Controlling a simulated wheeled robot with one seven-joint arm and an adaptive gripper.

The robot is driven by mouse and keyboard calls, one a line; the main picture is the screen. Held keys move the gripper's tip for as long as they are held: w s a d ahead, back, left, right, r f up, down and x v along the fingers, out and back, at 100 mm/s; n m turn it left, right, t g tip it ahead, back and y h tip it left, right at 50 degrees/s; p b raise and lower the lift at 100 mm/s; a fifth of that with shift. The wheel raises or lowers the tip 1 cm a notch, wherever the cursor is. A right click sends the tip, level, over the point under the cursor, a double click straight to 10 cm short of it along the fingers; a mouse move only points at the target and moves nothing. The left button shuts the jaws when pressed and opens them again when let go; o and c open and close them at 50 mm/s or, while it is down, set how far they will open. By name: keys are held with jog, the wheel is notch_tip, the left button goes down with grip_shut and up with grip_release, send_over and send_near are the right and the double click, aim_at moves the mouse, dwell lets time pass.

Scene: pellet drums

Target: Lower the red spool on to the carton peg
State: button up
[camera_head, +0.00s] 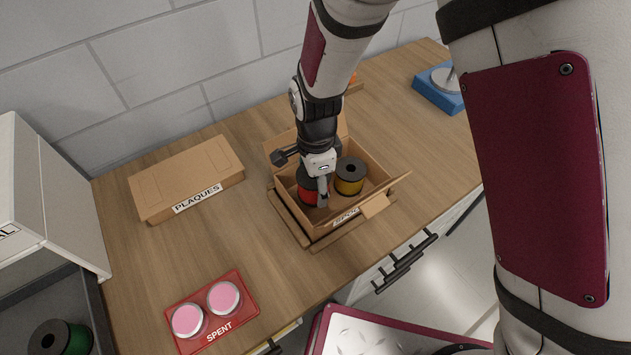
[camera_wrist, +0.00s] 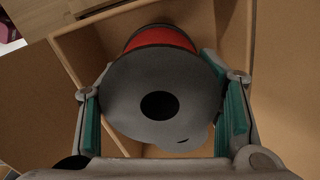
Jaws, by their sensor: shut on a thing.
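The red spool (camera_head: 308,191) is inside the open carton (camera_head: 318,236), on its left side, partly hidden by my gripper (camera_head: 322,190). In the wrist view the red spool (camera_wrist: 160,38) shows its grey flange with a dark centre hole, between the teal pads of my gripper (camera_wrist: 162,105). My gripper is shut on the spool. The carton peg under the red spool is hidden. I cannot tell whether the spool touches the carton floor. A yellow spool (camera_head: 350,180) stands upright in the carton, to the right of the red one.
A closed carton marked PLAQUES (camera_head: 185,178) lies to the left. A red SPENT tray (camera_head: 238,324) with two pink-topped round items is at the front left. A blue device (camera_head: 436,92) stands at the back right. The carton's flaps stick out around it.

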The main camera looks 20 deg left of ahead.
aim_at(316, 196)
jog(key=shift+f, duration=0.35)
dwell(0.3)
jog(key=shift+f, duration=0.35)
jog(key=shift+f, duration=0.65)
jog(key=shift+f, duration=0.35)
jog(key=shift+f+b, duration=0.3)
jog(key=shift+f, duration=0.05)
jog(key=shift+f, duration=0.35)
jog(key=shift+f, duration=0.25)
jog(key=o, duration=1.4)
jog(key=shift+c, duration=0.2)
